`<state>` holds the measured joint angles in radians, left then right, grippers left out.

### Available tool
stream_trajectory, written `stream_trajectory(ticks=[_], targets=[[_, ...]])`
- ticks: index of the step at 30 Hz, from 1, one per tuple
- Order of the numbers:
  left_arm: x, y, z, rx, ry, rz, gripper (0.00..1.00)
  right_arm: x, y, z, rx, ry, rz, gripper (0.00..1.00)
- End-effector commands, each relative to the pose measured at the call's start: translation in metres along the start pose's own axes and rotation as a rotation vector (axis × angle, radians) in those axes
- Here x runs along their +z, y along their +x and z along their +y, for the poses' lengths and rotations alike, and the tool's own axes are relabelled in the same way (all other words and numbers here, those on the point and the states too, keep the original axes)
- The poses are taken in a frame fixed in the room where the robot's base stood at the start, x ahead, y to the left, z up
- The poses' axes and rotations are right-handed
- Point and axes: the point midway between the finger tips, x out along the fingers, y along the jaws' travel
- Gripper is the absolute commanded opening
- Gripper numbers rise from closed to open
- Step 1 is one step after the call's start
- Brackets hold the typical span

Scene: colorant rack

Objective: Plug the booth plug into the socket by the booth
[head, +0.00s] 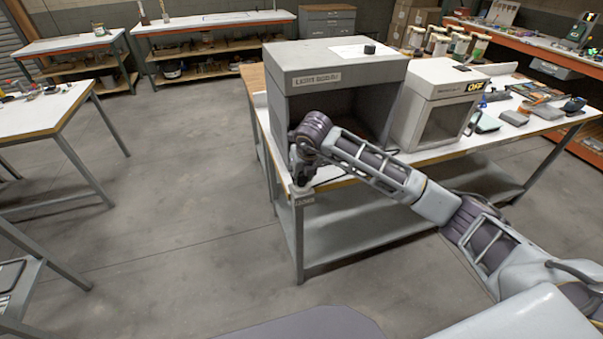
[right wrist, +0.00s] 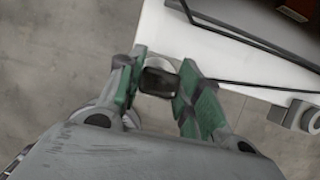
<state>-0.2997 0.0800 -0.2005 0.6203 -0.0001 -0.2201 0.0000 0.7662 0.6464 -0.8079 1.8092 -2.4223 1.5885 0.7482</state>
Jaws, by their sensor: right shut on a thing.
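The grey booth (head: 335,85), an open-fronted box with a label on its top edge, stands at the table's left end. My right gripper (head: 299,182) is low at the table's front left corner, before the booth. In the right wrist view its green-padded fingers (right wrist: 158,84) are shut on a dark block, seemingly the booth plug (right wrist: 158,82). A pale rounded part shows just behind the plug; I cannot tell whether they touch. A grey fitting with a round face (right wrist: 305,115), perhaps a socket, sits at the table edge. My left gripper is not in view.
A dark cable (right wrist: 245,40) runs over the white table top (right wrist: 220,60). A smaller white cabinet (head: 435,105) with an "OFF" display stands right of the booth. Jars and tools lie farther right. The floor left of the table is clear.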

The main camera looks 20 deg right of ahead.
Motion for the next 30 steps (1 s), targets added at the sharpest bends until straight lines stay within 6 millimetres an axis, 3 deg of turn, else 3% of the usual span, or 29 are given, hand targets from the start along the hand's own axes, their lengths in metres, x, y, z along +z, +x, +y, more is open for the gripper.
stream_trajectory(ticks=[23,24,30], targets=[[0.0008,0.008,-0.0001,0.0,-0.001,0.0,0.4,-0.0034,0.0088,-0.0001,0.0,0.0,-0.001,0.12],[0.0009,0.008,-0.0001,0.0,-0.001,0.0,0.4,-0.0034,0.0087,-0.0001,0.0,0.0,-0.001,0.36],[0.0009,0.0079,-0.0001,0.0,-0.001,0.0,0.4,-0.0035,0.0087,0.0,0.0,0.0,-0.001,0.6]])
